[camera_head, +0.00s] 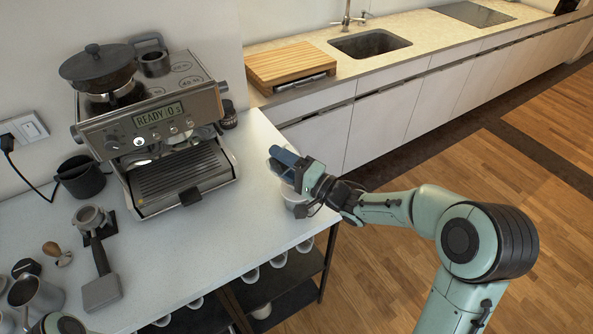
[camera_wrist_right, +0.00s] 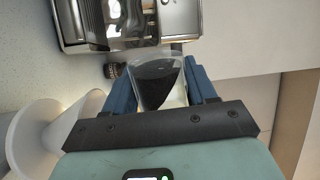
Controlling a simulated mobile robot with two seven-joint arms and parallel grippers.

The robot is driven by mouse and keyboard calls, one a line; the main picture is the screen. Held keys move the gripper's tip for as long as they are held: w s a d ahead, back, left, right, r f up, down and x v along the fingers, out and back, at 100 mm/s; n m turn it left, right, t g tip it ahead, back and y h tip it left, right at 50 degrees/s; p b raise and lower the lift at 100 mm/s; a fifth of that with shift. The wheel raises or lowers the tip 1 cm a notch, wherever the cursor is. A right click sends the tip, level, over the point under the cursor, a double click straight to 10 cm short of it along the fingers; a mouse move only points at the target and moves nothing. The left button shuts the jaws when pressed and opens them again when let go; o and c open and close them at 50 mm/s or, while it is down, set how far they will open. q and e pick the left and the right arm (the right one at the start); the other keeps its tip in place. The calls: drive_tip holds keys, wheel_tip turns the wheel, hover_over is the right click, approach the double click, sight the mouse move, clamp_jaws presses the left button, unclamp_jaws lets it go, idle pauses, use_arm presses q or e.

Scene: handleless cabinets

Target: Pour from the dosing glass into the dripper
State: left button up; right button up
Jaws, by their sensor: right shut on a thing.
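My right gripper (camera_head: 284,165) is at the right end of the white counter, its blue fingers pointing left. In the right wrist view the gripper (camera_wrist_right: 162,85) is shut on a clear glass (camera_wrist_right: 147,70), the dosing glass, with dark contents lying at a slant inside. In the head view the fingers hide most of the glass. A white vessel (camera_head: 292,196), which looks like the dripper, is partly hidden under my gripper. In the right wrist view a white cone-shaped dripper (camera_wrist_right: 36,118) shows at the left, beside the glass and apart from it. My left gripper is out of view.
An espresso machine (camera_head: 165,125) stands at the back of the counter (camera_head: 210,262). A portafilter (camera_head: 101,285), a tamper (camera_head: 57,252) and a metal jug (camera_head: 36,297) are at the left. Cups sit on the shelf below. The counter's middle is clear.

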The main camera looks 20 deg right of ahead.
drive_tip(key=shift+s+d+m, duration=0.1)
drive_tip(key=shift+d+m, duration=0.05)
drive_tip(key=shift+m, duration=0.15)
drive_tip(key=shift+f, duration=0.15)
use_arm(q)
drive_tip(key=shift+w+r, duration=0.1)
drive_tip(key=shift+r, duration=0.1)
use_arm(e)
drive_tip(key=shift+m, duration=0.3)
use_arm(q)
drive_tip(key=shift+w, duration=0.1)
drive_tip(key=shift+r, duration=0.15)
use_arm(e)
drive_tip(key=shift+d+m, duration=0.15)
drive_tip(key=shift+m, duration=0.15)
use_arm(q)
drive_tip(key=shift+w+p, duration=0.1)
drive_tip(key=shift+p, duration=0.2)
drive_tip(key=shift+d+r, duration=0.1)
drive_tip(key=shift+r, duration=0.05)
use_arm(e)
drive_tip(key=shift+m, duration=0.3)
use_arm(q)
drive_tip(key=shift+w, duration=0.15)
use_arm(e)
drive_tip(key=shift+w+r, duration=0.2)
